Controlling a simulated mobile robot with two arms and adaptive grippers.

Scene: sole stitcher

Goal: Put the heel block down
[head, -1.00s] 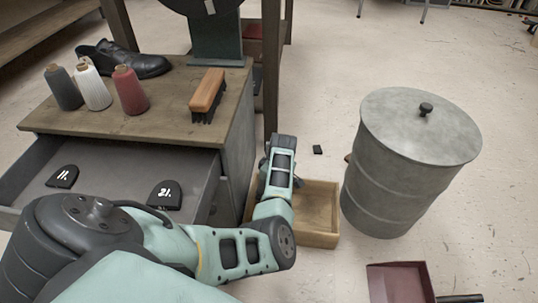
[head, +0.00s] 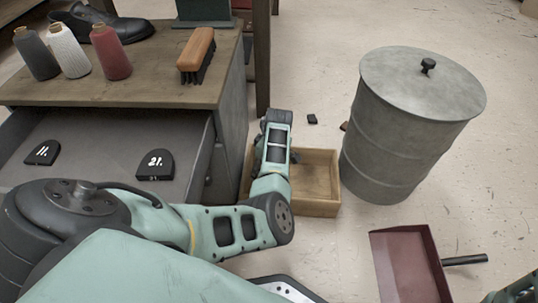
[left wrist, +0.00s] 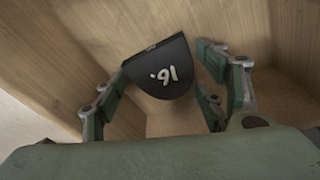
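A black heel block (left wrist: 160,70) with a white number on its face shows in the left wrist view. It sits between the fingers of my left gripper (left wrist: 160,75), which appear to touch its two side edges. Block and fingers are within the walls of a wooden box (left wrist: 180,125); whether the block rests on anything is unclear. In the head view my left gripper (head: 270,152) reaches down at the left side of this box (head: 322,208), and the held block is hidden. My right gripper is not seen; only a piece of my right arm shows at the bottom right corner.
Two similar numbered heel blocks (head: 155,165) (head: 42,153) lie in the open drawer (head: 100,135). A brush (head: 197,55), spools and a black shoe are on the bench. A metal bin (head: 405,130) stands right of the box, a red dustpan (head: 408,265) in front.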

